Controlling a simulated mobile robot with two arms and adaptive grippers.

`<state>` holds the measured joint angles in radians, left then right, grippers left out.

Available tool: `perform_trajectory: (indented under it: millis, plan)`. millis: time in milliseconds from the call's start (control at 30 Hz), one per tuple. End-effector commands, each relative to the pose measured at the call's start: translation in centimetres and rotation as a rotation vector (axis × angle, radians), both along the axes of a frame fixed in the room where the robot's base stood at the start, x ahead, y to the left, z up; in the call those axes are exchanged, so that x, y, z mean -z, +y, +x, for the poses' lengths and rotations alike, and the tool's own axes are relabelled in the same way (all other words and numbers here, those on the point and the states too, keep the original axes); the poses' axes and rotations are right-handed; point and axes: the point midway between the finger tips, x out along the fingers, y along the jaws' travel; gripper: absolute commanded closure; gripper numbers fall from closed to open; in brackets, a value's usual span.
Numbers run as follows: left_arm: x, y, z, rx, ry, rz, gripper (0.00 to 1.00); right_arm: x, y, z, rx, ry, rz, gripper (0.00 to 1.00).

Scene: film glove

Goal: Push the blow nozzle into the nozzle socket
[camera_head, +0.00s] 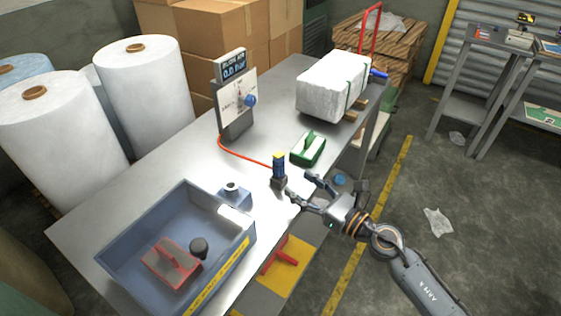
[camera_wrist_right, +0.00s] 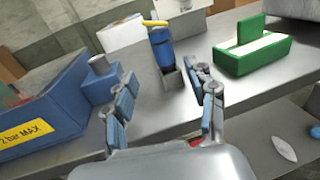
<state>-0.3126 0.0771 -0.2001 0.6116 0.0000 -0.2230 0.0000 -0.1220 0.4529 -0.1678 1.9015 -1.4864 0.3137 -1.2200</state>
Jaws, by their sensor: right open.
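The blow nozzle (camera_head: 279,163) is a blue upright cylinder with a yellow top. It stands in a small grey holder (camera_head: 279,183) near the table's front edge, where a red hose ends. In the right wrist view the nozzle (camera_wrist_right: 162,48) shows just beyond my fingers. A blue block with a round grey top (camera_head: 234,192), perhaps the nozzle socket, sits at the blue tray's right corner; it also shows in the right wrist view (camera_wrist_right: 98,85). My right gripper (camera_head: 298,186) is open and empty, its fingers pointing at the nozzle, apart from it. My left gripper is out of view.
A green block (camera_head: 308,149) stands right of the nozzle. A gauge panel (camera_head: 236,100) and a white wrapped bale (camera_head: 331,86) stand further back. Bare table lies left of the hose.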

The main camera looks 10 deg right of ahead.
Motion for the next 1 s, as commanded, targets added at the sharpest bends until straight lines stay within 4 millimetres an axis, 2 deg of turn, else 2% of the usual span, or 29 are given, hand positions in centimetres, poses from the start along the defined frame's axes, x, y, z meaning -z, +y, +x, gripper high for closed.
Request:
perform_trajectory:
  millis: [100, 400, 600, 733, 933, 967, 1000]
  plan:
    - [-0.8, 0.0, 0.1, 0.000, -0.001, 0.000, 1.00, -0.2, 1.1, 1.7, 0.001, 0.000, 0.004, 0.44]
    - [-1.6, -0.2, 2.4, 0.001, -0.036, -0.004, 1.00, -0.2, 2.3, 3.9, 0.000, 0.001, 0.004, 0.44]
    - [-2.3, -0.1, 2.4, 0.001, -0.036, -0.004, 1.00, -0.2, 3.7, 6.6, 0.001, 0.002, 0.006, 0.44]
    - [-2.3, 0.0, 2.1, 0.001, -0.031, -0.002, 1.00, -0.1, 4.2, 7.3, 0.000, 0.002, 0.003, 0.44]
    - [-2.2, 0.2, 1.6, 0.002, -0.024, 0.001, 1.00, 0.0, 4.2, 7.3, 0.000, 0.002, 0.002, 0.44]
    - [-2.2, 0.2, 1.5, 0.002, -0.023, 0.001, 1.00, 0.0, 4.2, 7.3, 0.000, 0.002, 0.002, 0.46]
    - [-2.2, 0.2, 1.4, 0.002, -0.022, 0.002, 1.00, 0.0, 4.2, 7.3, 0.000, 0.002, 0.002, 0.54]
